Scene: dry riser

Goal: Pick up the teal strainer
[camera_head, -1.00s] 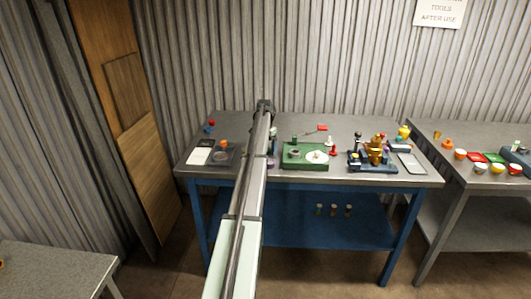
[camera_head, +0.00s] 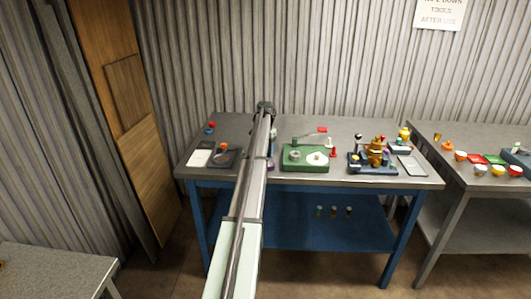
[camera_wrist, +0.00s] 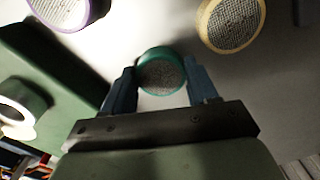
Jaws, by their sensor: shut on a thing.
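The teal strainer (camera_wrist: 162,77) is a round teal rim with a grey mesh face, near the middle of the wrist view. My gripper (camera_wrist: 161,71) is shut on it, with one blue-grey finger on each side of the rim. In the head view my arm crosses the workbench and hides most of the gripper and strainer. I cannot tell from these views whether the strainer is clear of the bench.
A purple-rimmed strainer (camera_wrist: 68,10) and a yellow-rimmed strainer (camera_wrist: 230,22) lie beyond the fingers. A green box (camera_head: 305,164) is right of my arm, and a dark blue fixture (camera_head: 372,168) stands farther right. A second bench (camera_head: 455,180) adjoins on the right.

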